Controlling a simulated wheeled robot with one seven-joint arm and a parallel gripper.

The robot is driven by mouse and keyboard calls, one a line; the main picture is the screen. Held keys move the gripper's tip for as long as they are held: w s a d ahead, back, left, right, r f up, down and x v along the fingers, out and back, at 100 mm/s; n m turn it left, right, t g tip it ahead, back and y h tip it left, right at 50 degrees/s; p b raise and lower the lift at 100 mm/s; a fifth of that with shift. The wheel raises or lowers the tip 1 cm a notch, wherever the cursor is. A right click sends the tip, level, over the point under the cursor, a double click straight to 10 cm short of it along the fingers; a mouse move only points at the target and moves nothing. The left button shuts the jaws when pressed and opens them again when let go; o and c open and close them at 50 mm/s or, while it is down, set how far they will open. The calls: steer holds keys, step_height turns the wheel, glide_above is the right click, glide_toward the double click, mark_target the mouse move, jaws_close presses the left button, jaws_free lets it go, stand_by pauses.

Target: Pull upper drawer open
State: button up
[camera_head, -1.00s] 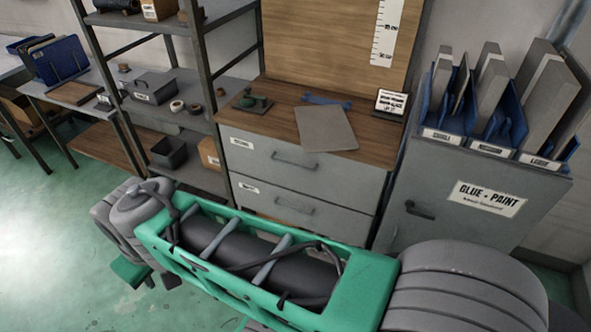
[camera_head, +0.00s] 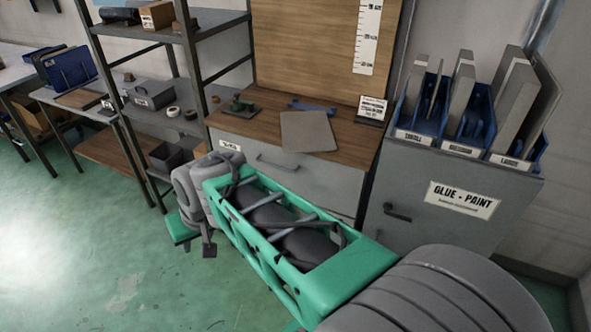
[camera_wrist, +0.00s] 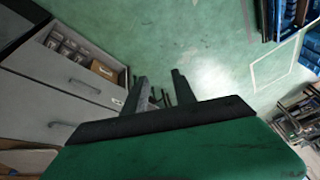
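The upper drawer (camera_head: 318,178) is a grey front under the wooden worktop, with a bar handle (camera_head: 277,165). It looks shut. In the wrist view the upper drawer (camera_wrist: 28,112) is at the lower left, its handle (camera_wrist: 60,124) near the picture's edge of my gripper. My gripper (camera_wrist: 160,80) has its two dark fingers apart with nothing between them. The fingers point at the floor area, to the right of the drawer fronts, and touch no handle. In the head view my gripper (camera_head: 197,246) hangs left of the cabinet; my green arm hides most of the lower drawer.
The lower drawer (camera_wrist: 40,68) looks shut, above an open compartment with bins and a cardboard box (camera_wrist: 106,70). A grey glue and paint cabinet (camera_head: 420,222) stands right of the drawers. A metal shelf rack (camera_head: 187,50) stands left. Green floor (camera_head: 90,250) is clear at left.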

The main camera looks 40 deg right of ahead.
steer(key=w+d+f+m+t+y+b, duration=0.1)
steer(key=w+d+f+m+t+b, duration=0.2)
steer(key=w+d, duration=0.35)
steer(key=w+d+f+m+y+b, duration=0.1)
steer(key=w+d+f+m+b, duration=0.15)
steer(key=w+d+f, duration=0.35)
steer(key=m+t+h+b, duration=0.3)
steer(key=m+t+b, duration=0.3)
steer(key=m+t, duration=0.6)
glide_toward(277, 167)
steer(key=w, duration=0.3)
steer(key=w+m+g, duration=0.1)
steer(key=w, duration=0.2)
steer(key=w+g, duration=0.1)
steer(key=w, duration=0.3)
steer(key=shift+w+d+r+m, duration=0.1)
steer(key=shift+d+r+m, duration=0.2)
steer(key=shift+r, duration=0.1)
jaws_close()
